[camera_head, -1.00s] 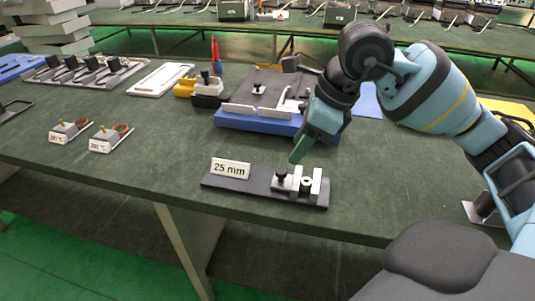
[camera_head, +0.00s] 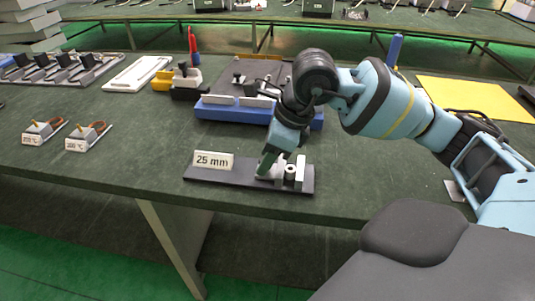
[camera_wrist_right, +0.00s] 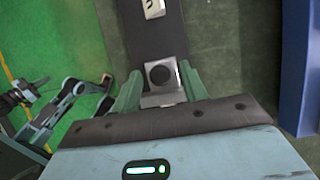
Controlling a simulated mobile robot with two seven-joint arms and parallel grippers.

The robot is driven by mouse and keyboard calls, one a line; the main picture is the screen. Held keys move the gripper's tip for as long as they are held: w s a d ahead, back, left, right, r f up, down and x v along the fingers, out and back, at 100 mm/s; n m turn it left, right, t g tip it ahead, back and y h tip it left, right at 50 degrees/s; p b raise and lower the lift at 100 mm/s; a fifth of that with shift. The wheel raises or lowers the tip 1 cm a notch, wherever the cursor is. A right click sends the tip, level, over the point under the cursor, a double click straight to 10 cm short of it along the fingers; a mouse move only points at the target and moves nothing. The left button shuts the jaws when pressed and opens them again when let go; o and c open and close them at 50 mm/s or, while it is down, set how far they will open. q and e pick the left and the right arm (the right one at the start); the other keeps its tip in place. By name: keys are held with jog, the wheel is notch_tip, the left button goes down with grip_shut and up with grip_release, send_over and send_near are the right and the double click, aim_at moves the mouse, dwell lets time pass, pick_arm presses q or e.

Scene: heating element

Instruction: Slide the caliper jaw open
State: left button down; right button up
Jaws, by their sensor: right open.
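The caliper is a dark base plate (camera_head: 222,178) with a white "25 mm" label (camera_head: 213,161) at its left end and metal jaw blocks (camera_head: 295,172) at its right part. My right gripper (camera_head: 266,166) points down at the jaw blocks, its fingers hiding part of them. In the right wrist view, a metal block with a round dark knob (camera_wrist_right: 160,75) lies between the two fingers of the open right gripper (camera_wrist_right: 158,85). Whether the fingers touch the block I cannot tell.
A blue fixture (camera_head: 232,110) stands just behind the caliper. Two small "°C" labelled blocks (camera_head: 88,138) sit to the left. The table's front edge is close in front of the caliper. A yellow sheet (camera_head: 470,98) lies at the right.

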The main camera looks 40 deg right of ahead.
jog(key=shift+c, duration=0.2)
grip_shut()
jog(key=shift+w+a+p, duration=0.35)
jog(key=shift+w+a, duration=1.1)
jog(key=shift+w, duration=0.25)
jog(key=shift+w+a, duration=0.15)
jog(key=shift+w, duration=0.05)
jog(key=shift+r, duration=0.1)
jog(key=shift+o, duration=0.2)
grip_release()
jog(key=shift+w+a, duration=0.1)
